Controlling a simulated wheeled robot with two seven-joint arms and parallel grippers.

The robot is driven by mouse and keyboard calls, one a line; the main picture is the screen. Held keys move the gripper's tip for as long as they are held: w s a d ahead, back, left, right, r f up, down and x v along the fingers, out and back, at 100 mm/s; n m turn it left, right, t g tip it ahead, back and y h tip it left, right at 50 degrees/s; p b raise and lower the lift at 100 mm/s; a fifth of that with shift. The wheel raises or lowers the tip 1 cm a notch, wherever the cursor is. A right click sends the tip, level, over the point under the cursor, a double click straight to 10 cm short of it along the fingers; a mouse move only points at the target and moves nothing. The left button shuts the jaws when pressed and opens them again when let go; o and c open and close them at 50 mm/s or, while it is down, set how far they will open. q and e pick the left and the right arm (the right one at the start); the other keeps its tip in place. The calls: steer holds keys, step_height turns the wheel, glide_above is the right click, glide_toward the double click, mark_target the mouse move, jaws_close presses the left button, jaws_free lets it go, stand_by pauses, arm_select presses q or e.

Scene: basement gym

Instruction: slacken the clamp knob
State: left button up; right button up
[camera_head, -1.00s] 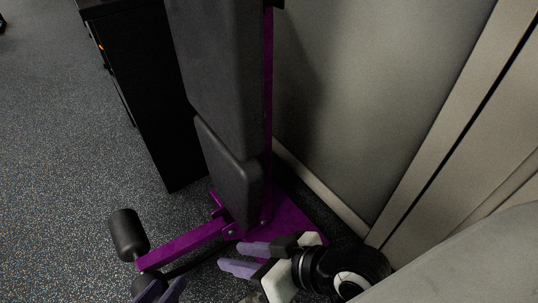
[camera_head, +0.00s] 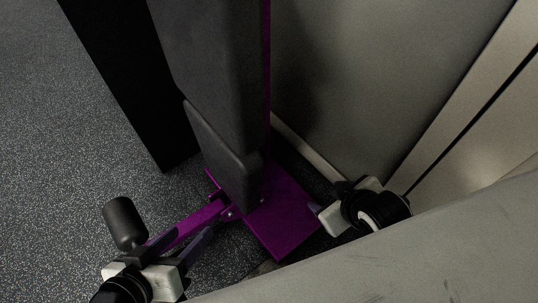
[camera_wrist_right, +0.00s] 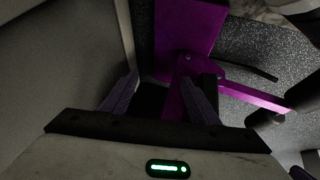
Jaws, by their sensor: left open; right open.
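I cannot make out the clamp knob in either view. The purple frame of a folded bench (camera_head: 283,213) stands by the wall, with dark pads (camera_head: 222,150) upright on it. A pivot with bolts shows on the purple frame in the right wrist view (camera_wrist_right: 186,66). My left gripper (camera_head: 190,237) is open and empty, beside the low purple bar with the black foam roller (camera_head: 124,222).
A tall black box (camera_head: 130,80) stands behind the bench on the left. A grey wall (camera_head: 390,70) with a pale skirting closes the right side. A large pale grey surface (camera_head: 420,260) fills the lower right. Speckled floor (camera_head: 60,150) is clear on the left.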

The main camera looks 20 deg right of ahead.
steer(key=w+r+n+t+y, duration=0.25)
steer(key=w+n+t, duration=0.6)
steer(key=w, duration=0.85)
steer(key=s+f+n+g+y, duration=0.1)
steer(key=s+n+g+y, duration=0.25)
steer(key=n+y, duration=0.5)
steer(key=s+f+n+g+y, duration=0.15)
steer(key=n+g+y, duration=0.3)
steer(key=n, duration=0.65)
arm_select(q)
steer(key=shift+w+d+r+t+h+b, duration=0.25)
steer(key=shift+r+b, duration=0.15)
steer(key=shift+r, duration=0.15)
steer(key=shift+w+d+r+t+h+b, duration=0.15)
steer(key=shift+d+r+t+b, duration=0.1)
steer(key=shift+r+b, duration=0.2)
arm_select(e)
steer(key=s+r+x, duration=0.1)
steer(key=x, duration=0.9)
steer(key=shift+a+f, duration=0.25)
